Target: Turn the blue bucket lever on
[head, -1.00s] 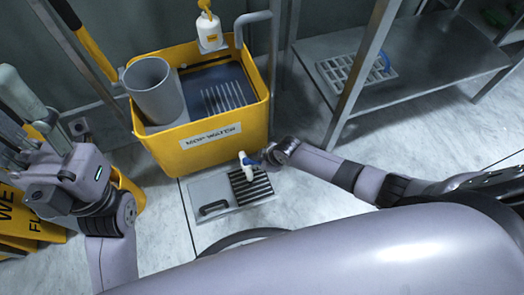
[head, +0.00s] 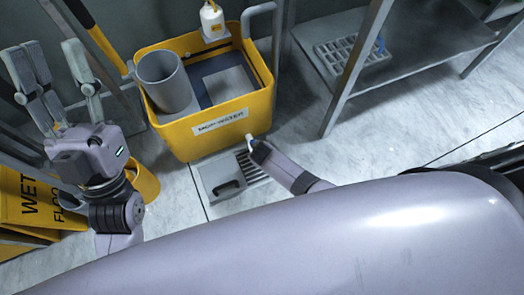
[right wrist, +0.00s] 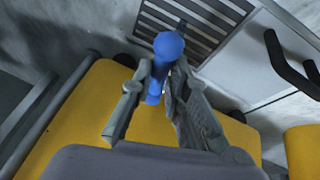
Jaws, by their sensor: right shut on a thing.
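The yellow mop-water bucket (head: 203,135) stands on the floor in the middle of the head view. Its blue lever (right wrist: 168,48) shows in the right wrist view, with a round knob and a short stem between my fingers. My right gripper (right wrist: 160,84) is shut on the lever. In the head view my right arm reaches the bucket's lower front, beside a small white spout end (head: 250,139); the lever is mostly hidden there. My left gripper (head: 53,60) is open and empty, raised left of the bucket.
A grey pail (head: 163,80) sits inside the bucket. A floor drain grate with a black handle (head: 228,187) lies in front. A yellow wet-floor sign (head: 28,197) stands at left. A metal shelf (head: 410,55) stands at right; the floor below it is mostly clear.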

